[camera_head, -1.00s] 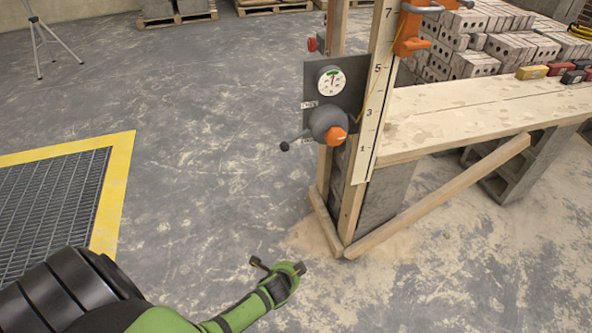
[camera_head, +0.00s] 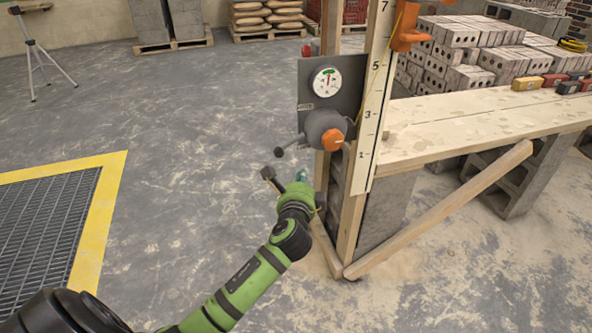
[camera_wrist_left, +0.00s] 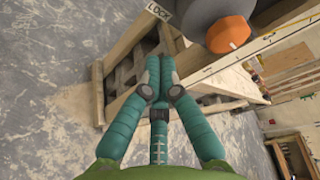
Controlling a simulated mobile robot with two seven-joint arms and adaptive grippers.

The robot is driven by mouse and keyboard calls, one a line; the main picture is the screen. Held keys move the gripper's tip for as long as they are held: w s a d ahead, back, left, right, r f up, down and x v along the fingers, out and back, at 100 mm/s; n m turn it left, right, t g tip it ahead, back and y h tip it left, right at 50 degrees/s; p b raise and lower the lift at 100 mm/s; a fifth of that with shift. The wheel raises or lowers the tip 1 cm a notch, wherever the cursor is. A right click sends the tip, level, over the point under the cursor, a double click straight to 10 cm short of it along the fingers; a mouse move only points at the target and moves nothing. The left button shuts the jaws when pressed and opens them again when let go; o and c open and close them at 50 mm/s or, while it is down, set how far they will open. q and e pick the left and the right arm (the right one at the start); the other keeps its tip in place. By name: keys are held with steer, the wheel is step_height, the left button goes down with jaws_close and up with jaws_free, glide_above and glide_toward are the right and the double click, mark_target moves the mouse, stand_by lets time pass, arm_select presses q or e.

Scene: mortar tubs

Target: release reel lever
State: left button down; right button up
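The grey reel (camera_head: 322,123) is mounted on a dark plate on the wooden post, with an orange knob (camera_head: 332,139) on its front. Its lever (camera_head: 279,152) ends in a dark ball and points left and slightly down. My left gripper (camera_head: 301,174) is just below the lever and reel, apart from them as far as I can see. In the left wrist view its teal fingers (camera_wrist_left: 159,78) are drawn together at the tips with nothing visible between them. The reel (camera_wrist_left: 195,14) and a LOCK label (camera_wrist_left: 159,11) show at the top there; the lever is not visible.
A round gauge (camera_head: 327,82) sits above the reel. A numbered scale board (camera_head: 372,115) runs up the post. A plank bench (camera_head: 470,117) on blocks extends right, with a slanted brace (camera_head: 440,210). A yellow-edged grate (camera_head: 95,240) lies left; the floor between is clear.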

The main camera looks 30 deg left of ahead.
mark_target(290, 144)
arm_select(q)
steer(key=w+a, duration=0.5)
steer(key=a, duration=0.1)
steer(key=shift+w+a+b, duration=0.15)
steer(key=shift+a+b, duration=0.15)
arm_select(e)
steer(key=shift+s+a, duration=0.1)
steer(key=shift+s, duration=0.05)
arm_select(q)
steer(key=shift+r, duration=0.1)
arm_select(e)
steer(key=shift+r, duration=0.2)
arm_select(q)
steer(key=shift+p, duration=0.8)
arm_select(e)
steer(key=shift+w+d+f, duration=0.15)
steer(key=shift+w+d, duration=0.05)
steer(key=shift+d, duration=0.05)
arm_select(q)
steer(key=shift+a+r+m+g+p, duration=0.2)
steer(key=shift+m+g+p, duration=0.15)
steer(key=shift+p, duration=0.5)
arm_select(e)
steer(key=shift+d+r+t, duration=0.2)
steer(key=shift+d+t, duration=0.05)
steer(key=shift+t, duration=0.15)
